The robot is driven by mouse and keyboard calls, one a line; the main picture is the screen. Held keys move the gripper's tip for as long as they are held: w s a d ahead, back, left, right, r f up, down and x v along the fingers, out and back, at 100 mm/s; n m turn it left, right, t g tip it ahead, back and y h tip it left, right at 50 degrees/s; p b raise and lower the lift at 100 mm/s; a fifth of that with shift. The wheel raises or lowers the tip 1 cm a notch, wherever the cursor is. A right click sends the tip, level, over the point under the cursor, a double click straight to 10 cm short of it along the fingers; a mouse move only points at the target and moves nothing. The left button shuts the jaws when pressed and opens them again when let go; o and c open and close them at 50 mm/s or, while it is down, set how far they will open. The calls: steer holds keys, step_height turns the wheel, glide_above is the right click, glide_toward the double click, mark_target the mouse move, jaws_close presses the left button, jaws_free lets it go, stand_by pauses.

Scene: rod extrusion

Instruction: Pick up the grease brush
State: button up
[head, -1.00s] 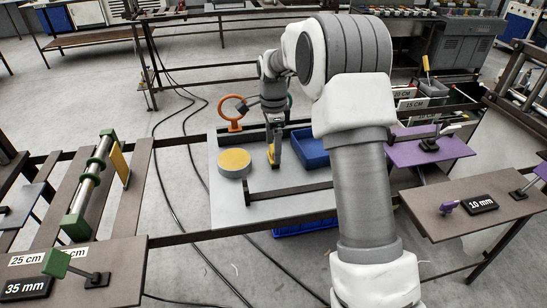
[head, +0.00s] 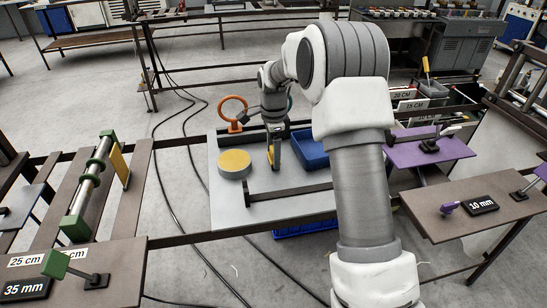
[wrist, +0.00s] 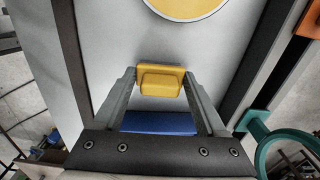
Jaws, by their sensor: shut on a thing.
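The grease brush, a small yellow block in the wrist view (wrist: 160,80), sits between the fingertips of my gripper (wrist: 160,77). The gripper is shut on it. In the head view my gripper (head: 274,158) points down over the light grey table, and a sliver of the yellow brush (head: 269,157) shows at its left side. The rest of the brush is hidden by the fingers. From these views I cannot tell whether the brush touches the table.
A round grey pot with a yellow top (head: 234,163) stands close to the left of my gripper. A blue bin (head: 312,150) is close to the right. An orange ring (head: 233,108) stands behind, and a dark bar (head: 290,191) crosses the table in front.

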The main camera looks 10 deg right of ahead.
steer(key=shift+r, duration=0.15)
steer(key=shift+r, duration=0.35)
step_height(320, 180, up, 3)
steer(key=shift+f, duration=0.1)
steer(key=s+d+r, duration=0.4)
steer(key=d+r, duration=0.3)
steer(key=d, duration=0.3)
steer(key=shift+s+d+r, duration=0.15)
steer(key=shift+s+d, duration=0.2)
